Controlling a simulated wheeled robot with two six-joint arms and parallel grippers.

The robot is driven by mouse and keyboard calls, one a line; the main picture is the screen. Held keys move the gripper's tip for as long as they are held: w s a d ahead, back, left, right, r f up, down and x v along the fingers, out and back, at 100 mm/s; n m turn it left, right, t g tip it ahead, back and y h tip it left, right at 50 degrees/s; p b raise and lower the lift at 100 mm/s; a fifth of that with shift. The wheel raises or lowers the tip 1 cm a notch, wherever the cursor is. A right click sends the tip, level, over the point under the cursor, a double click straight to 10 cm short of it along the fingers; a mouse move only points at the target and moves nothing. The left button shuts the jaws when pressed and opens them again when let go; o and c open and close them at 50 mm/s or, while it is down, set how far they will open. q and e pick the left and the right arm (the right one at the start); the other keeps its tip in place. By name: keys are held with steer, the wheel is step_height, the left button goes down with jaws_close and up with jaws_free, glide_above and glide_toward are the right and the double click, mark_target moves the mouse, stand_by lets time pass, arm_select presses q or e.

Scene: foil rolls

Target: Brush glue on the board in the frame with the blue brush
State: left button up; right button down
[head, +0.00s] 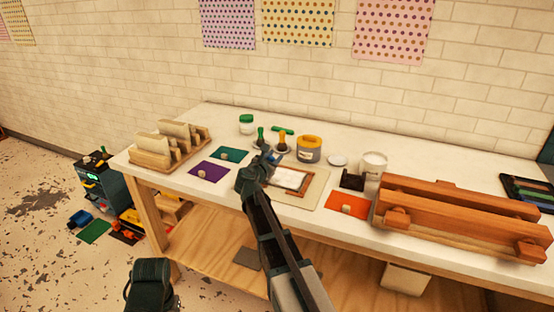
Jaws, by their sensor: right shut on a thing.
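My right gripper (270,160) is over the table, shut on what looks like the blue brush (277,155); only a small blue part shows at the fingers. The gripper is just left of and behind the wooden frame (304,186). The pale board (288,178) lies inside the frame on a beige mat (311,198). My arm hides part of the frame's left side. I cannot tell whether the brush touches anything, or see glue on the board.
Behind the gripper are a green-handled tool (260,136), a yellow-handled tool (282,140) and a grey tub with a yellow top (309,150). A white pot (373,164) and a large wooden press (460,215) stand to the right. A wooden rack (172,146) stands left.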

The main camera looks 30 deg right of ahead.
steer(key=shift+w+a, duration=0.5)
steer(key=shift+w, duration=0.2)
arm_select(q)
step_height(320, 180, up, 7)
steer(key=p, duration=0.7)
steer(key=shift+w+r, duration=0.15)
steer(key=shift+r, duration=0.05)
arm_select(e)
step_height(320, 180, up, 8)
arm_select(q)
steer(key=shift+f, duration=0.45)
arm_select(e)
steer(key=shift+f, duration=0.4)
steer(key=shift+s, duration=0.1)
